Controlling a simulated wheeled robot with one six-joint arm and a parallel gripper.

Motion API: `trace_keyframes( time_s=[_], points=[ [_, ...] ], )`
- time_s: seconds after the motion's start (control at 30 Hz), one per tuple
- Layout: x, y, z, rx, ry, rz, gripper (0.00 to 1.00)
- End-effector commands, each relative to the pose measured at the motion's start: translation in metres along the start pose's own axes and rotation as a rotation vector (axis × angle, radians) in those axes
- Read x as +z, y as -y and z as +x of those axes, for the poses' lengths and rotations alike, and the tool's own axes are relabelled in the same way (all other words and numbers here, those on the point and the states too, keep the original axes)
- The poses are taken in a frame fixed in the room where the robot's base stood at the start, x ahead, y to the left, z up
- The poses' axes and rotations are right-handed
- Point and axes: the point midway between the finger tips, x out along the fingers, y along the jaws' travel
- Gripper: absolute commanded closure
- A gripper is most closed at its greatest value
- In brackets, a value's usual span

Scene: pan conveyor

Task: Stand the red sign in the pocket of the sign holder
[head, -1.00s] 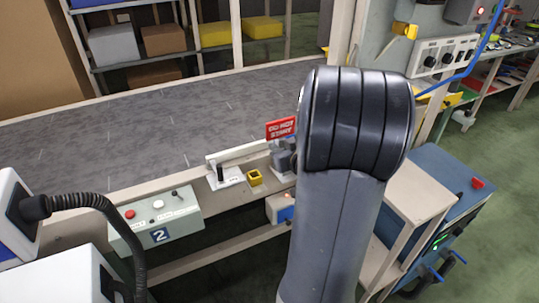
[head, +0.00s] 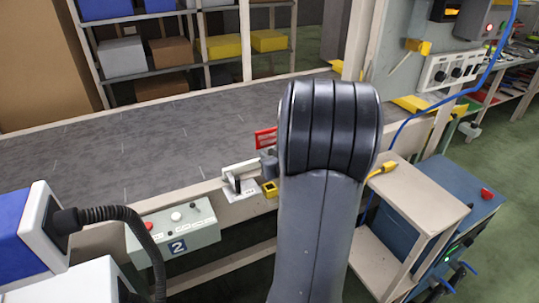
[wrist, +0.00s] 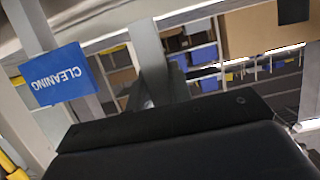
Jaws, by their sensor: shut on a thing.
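The red sign (head: 265,138) stands above the near edge of the conveyor in the head view, its right part hidden behind my arm. My gripper (head: 268,161) is shut on it and holds it from below; the fingertips are mostly hidden. A small yellow block (head: 270,188), which looks like the sign holder, sits on the ledge below the sign, partly covered by my arm. The sign is apart from it, higher up. I cannot make out its pocket here. The wrist view shows no red sign.
A white plate with a black lever (head: 237,185) stands just left of the yellow block. A control box marked 2 (head: 178,230) is farther left. A beige stand (head: 420,190) is at right. The wrist view shows a blue sign reading CLEANING (wrist: 58,76), upside down.

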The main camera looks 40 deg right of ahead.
Motion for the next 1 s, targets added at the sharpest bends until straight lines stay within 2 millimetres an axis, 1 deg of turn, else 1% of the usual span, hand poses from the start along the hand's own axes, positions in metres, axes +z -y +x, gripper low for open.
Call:
trace_keyframes(
  time_s=[0.03, 0.3, 0.5, 0.67, 1.0],
  points=[
    [0.007, 0.000, 0.002, 0.000, 0.000, 0.001, 1.00],
    [0.032, 0.000, 0.010, -0.001, -0.001, 0.001, 1.00],
    [0.047, 0.000, 0.015, 0.000, -0.001, 0.001, 1.00],
    [0.050, 0.000, 0.016, 0.000, -0.001, 0.001, 1.00],
    [0.050, 0.000, 0.015, 0.000, -0.001, 0.000, 1.00]
  ],
)
